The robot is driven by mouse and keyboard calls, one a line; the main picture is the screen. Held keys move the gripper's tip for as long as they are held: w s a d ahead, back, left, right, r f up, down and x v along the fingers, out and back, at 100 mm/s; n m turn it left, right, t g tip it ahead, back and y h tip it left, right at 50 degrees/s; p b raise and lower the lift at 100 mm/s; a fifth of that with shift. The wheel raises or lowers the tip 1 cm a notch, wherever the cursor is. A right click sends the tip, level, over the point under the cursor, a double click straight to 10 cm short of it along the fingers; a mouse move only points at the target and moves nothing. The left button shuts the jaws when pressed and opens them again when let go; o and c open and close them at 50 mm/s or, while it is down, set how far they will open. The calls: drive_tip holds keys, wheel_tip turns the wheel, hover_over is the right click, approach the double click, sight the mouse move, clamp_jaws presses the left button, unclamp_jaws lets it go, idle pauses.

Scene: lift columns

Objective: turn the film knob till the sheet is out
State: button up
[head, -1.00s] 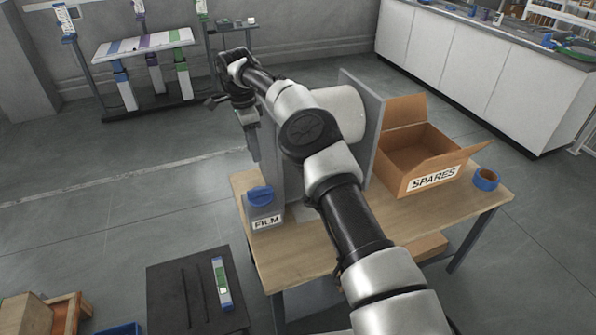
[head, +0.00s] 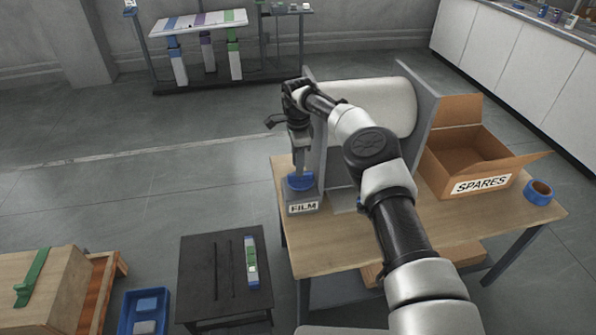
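The blue film knob (head: 301,182) sits on top of a grey box with a FILM label (head: 303,208), at the left front of the wooden table. My gripper (head: 299,168) points down right above the knob, with its fingers at or around it. The fingertips are too small to tell whether they are open or shut, or touching the knob. A white film roll (head: 372,108) is mounted between grey upright plates behind my arm. My arm hides part of the roll and its stand. I see no sheet clearly.
An open SPARES carton (head: 470,160) and a blue tape roll (head: 539,192) stand on the table's right side. A dark low table (head: 200,275) holds a column piece (head: 251,262). A wooden crate (head: 45,290) and blue bin (head: 144,312) are at lower left.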

sight(300, 180)
drive_tip(key=shift+f, duration=1.45)
drive_tip(key=shift+c, duration=0.5)
clamp_jaws()
drive_tip(key=shift+m, duration=0.4)
drive_tip(key=m, duration=0.4)
drive_tip(key=shift+w+b, duration=0.15)
drive_tip(key=shift+b, duration=0.25)
drive_tip(key=shift+w+m, duration=0.15)
drive_tip(key=shift+m, duration=1.95)
